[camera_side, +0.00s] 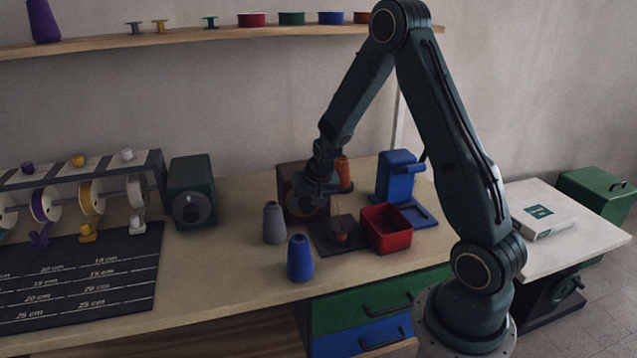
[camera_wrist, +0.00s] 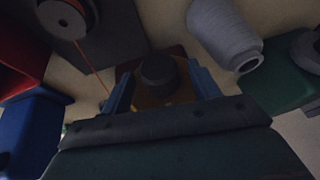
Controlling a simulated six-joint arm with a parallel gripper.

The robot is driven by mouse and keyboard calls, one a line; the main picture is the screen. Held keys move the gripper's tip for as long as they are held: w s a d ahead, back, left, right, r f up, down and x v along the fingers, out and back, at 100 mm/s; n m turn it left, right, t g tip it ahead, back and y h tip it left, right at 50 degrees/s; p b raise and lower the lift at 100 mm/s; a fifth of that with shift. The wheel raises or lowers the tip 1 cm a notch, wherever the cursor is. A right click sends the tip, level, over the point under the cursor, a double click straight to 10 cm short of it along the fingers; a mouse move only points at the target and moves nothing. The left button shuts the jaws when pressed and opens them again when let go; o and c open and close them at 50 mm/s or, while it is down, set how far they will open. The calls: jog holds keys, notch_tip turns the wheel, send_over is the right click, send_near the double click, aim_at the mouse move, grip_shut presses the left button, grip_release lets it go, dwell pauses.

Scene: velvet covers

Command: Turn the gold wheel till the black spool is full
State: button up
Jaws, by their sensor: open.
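The gold wheel (camera_side: 321,211) is on the front of a brown box (camera_side: 286,179) and is partly hidden by my gripper (camera_side: 317,192). In the wrist view, the wheel (camera_wrist: 150,101) has a dark round knob (camera_wrist: 158,70). My gripper (camera_wrist: 161,82) is open, with one blue finger on each side of the knob; I cannot tell if they touch it. The black spool (camera_side: 340,237) stands on a dark base (camera_side: 324,246) with some orange-red thread on it. It also shows in the wrist view (camera_wrist: 60,22), with a thread running from it towards the wheel.
An orange cone (camera_side: 344,174) stands behind the wheel. A red bin (camera_side: 386,238) and blue device (camera_side: 396,177) stand to the right. A grey cone (camera_side: 273,224) and blue cone (camera_side: 300,260) stand near the front left. A green box (camera_side: 192,192) stands further left.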

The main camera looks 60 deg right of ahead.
jog(key=c, duration=1)
jog(key=shift+o, duration=0.2)
jog(key=shift+s+d, duration=0.1)
jog(key=shift+s+d+f+m+t+y, duration=0.1)
jog(key=shift+m+t+y, duration=0.1)
jog(key=shift+t+y, duration=0.4)
jog(key=shift+s+d+m+t+y, duration=0.1)
jog(key=shift+m+t+y, duration=0.1)
jog(key=shift+t+y, duration=0.35)
jog(key=t+y, duration=0.2)
jog(key=shift+s+d+f+m+t, duration=0.1)
jog(key=shift+f+m+t, duration=0.1)
jog(key=shift+m+t, duration=0.2)
jog(key=shift+s+d+f+m+t+y, duration=0.1)
jog(key=shift+m+t+y, duration=0.15)
jog(key=shift+t+y, duration=0.4)
jog(key=shift+f+m+t+y, duration=0.1)
jog(key=shift+m+t+y, duration=0.15)
jog(key=shift+t+y, duration=0.3)
jog(key=shift+f+m+t+y, duration=0.15)
jog(key=shift+m+t+y, duration=0.4)
jog(key=shift+t, duration=0.7)
